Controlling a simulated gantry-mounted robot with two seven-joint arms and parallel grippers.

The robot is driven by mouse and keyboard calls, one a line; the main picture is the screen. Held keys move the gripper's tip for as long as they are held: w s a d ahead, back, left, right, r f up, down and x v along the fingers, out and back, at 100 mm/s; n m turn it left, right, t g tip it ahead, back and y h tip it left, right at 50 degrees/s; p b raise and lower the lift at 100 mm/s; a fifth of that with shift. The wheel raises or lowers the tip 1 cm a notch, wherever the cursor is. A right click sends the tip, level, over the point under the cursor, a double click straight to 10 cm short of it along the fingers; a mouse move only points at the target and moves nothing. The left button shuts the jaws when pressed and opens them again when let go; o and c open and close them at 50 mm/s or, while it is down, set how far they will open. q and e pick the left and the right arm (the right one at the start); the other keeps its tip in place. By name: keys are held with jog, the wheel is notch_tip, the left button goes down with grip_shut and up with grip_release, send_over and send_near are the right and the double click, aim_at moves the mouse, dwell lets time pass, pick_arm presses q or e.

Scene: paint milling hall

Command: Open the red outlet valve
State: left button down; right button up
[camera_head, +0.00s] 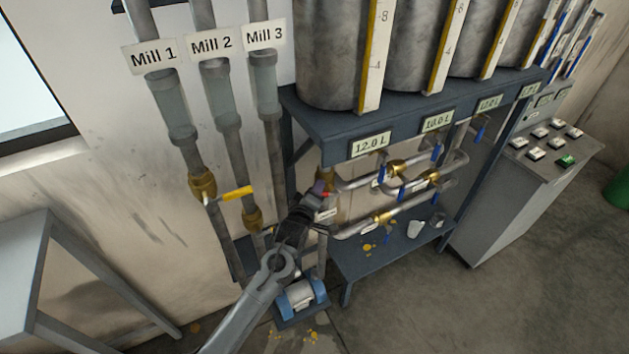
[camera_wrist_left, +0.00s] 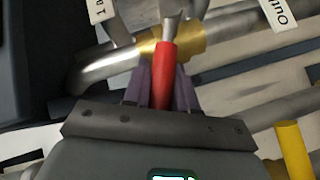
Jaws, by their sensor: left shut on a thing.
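The red valve handle (camera_wrist_left: 165,75) shows in the left wrist view, attached to a brass valve body (camera_wrist_left: 188,38) on a metal pipe. My left gripper (camera_wrist_left: 163,84) is shut on the handle, with one purple finger on each side of it. A white label (camera_wrist_left: 280,12) beside the valve is cut off and reads "Outl". My right gripper is in neither view.
Mill pipes with a yellow handle (camera_head: 237,193) stand left of my gripper. Pipes with brass valves and blue handles (camera_head: 437,152) lie to the right, below the tank shelf (camera_head: 335,130). A lower shelf (camera_head: 385,262) holds cups. A control console (camera_head: 520,200) stands further right.

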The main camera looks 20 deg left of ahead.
pick_arm(q)
jog(key=p, duration=0.1)
jog(key=r+m+g+p, duration=0.1)
jog(key=p, duration=0.1)
jog(key=shift+w+d+r+g, duration=0.15)
jog(key=shift+w+d+g, duration=0.1)
jog(key=shift+w+g, duration=0.05)
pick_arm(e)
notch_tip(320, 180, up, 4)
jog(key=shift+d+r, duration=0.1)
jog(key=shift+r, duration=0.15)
pick_arm(q)
jog(key=c, duration=1)
grip_release()
jog(key=shift+s, duration=0.15)
jog(key=v, duration=1)
jog(key=shift+s+d, duration=0.2)
jog(key=shift+s, duration=0.05)
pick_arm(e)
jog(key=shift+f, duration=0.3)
